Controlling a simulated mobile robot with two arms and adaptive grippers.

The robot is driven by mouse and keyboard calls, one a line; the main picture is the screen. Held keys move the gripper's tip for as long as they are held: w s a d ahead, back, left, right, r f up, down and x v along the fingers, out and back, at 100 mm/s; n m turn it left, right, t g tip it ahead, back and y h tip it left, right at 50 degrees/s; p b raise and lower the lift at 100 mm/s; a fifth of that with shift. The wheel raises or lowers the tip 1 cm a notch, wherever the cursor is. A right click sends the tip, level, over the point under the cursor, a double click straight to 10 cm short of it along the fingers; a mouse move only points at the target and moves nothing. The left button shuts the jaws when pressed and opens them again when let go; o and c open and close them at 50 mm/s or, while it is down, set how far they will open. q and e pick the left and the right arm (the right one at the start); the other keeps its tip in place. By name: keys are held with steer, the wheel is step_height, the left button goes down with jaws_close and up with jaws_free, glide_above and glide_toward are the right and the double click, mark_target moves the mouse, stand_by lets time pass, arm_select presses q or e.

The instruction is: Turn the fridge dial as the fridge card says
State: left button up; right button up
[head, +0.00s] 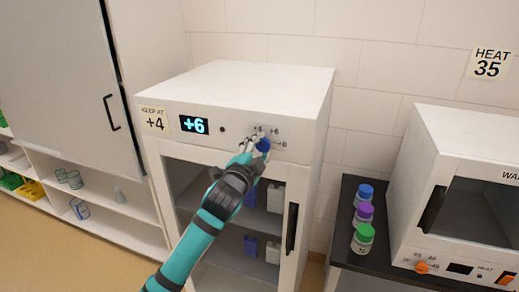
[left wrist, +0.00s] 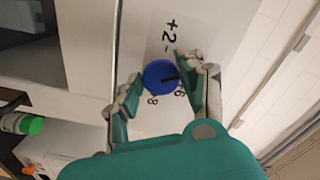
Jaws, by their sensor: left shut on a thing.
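The fridge (head: 235,85) is a white cabinet with a glass door. Its card (head: 153,120) reads "KEEP AT +4". Its display (head: 194,125) reads +6. The blue dial (head: 263,144) is at the right of the panel, partly hidden by my left gripper (head: 254,144). In the left wrist view the blue dial (left wrist: 160,77) has a dark pointer line toward the +6 mark, with +2 and 8 marks also showing. My left gripper (left wrist: 166,88) has its fingers on either side of the dial, shut on it. My right gripper is not in view.
The fridge door handle (head: 291,228) is below the dial at the right. A dark counter (head: 345,208) carries bottles with blue, purple and green caps, beside a white oven (head: 461,150). A card (head: 489,63) on the wall reads "HEAT 35". Open shelves stand at left.

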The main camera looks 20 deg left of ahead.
arm_select(q)
steer(key=o, duration=0.9)
steer(key=shift+f, duration=0.15)
steer(key=shift+c, duration=0.2)
steer(key=shift+o, duration=1.2)
steer(key=s, duration=1.2)
steer(key=shift+a, duration=0.25)
